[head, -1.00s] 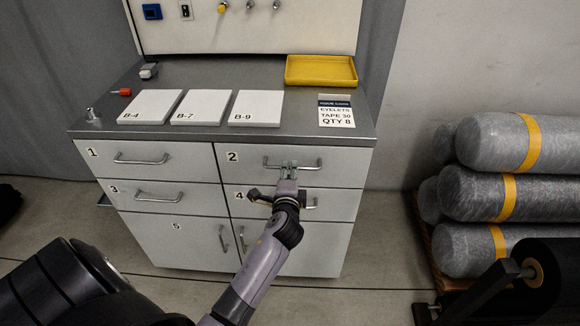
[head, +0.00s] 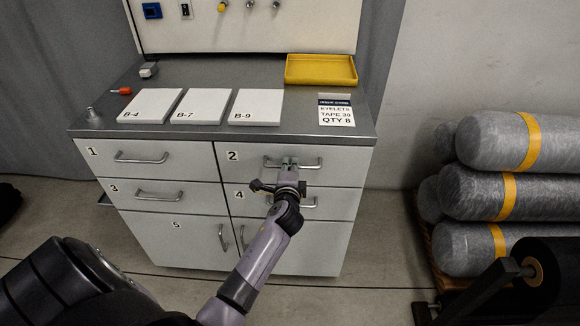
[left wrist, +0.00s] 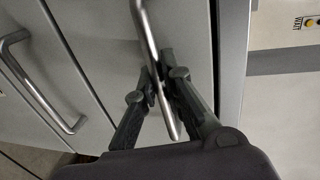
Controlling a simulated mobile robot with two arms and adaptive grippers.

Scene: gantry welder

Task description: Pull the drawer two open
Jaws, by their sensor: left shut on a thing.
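Drawer two (head: 240,174) is the upper right drawer of the grey cabinet, marked with a 2. Its front looks flush with the drawers around it. Its bar handle (head: 309,165) runs level across the front. My left gripper (head: 289,162) is at the left half of this handle, with its fingers shut on the bar. In the left wrist view the handle (left wrist: 150,50) passes between the two fingers (left wrist: 163,78), which lie against it on both sides. My right gripper is not in view.
Drawer four (head: 338,203) is just below, its handle (head: 308,203) partly behind my left wrist. White cards (head: 205,105), a label card (head: 336,112) and a yellow tray (head: 321,70) lie on the cabinet top. Grey cylinders (head: 510,190) are stacked at the right. Floor before the cabinet is clear.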

